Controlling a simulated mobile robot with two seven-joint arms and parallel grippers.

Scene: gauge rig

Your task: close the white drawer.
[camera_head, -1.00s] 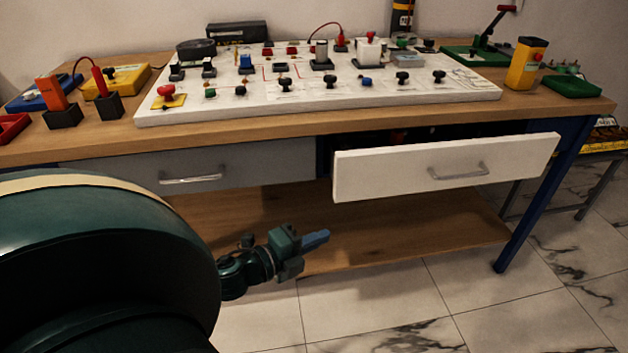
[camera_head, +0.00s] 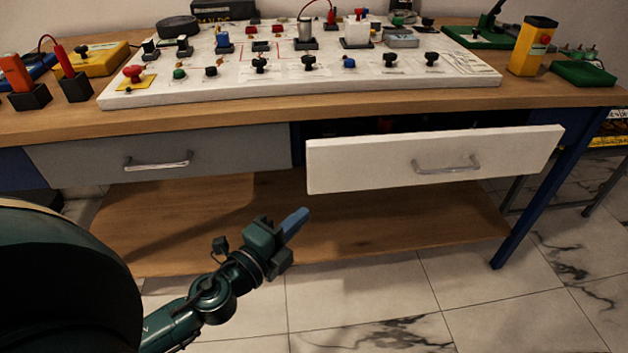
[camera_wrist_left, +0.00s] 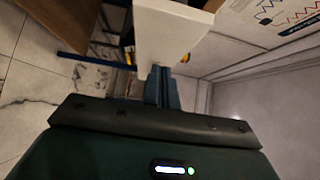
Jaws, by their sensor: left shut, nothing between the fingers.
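The white drawer (camera_head: 430,160) stands pulled out on the right side under the workbench, with a dark gap behind its front. Its metal handle (camera_head: 446,165) is on the front face. My left gripper (camera_head: 297,222) is below and left of the drawer's left corner, apart from it in the head view, with its fingers pointing up and right. In the left wrist view the shut fingers (camera_wrist_left: 161,88) point toward the white drawer front (camera_wrist_left: 168,35); whether they touch it cannot be told there. The fingers hold nothing. My right gripper is not in view.
A shut grey drawer (camera_head: 220,150) is to the left of the white one. The wooden bench top (camera_head: 560,97) carries a white panel (camera_head: 250,92) with several knobs. A lower wooden shelf (camera_head: 400,232) lies beneath. A blue bench leg (camera_head: 530,205) stands at right. The floor in front is clear.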

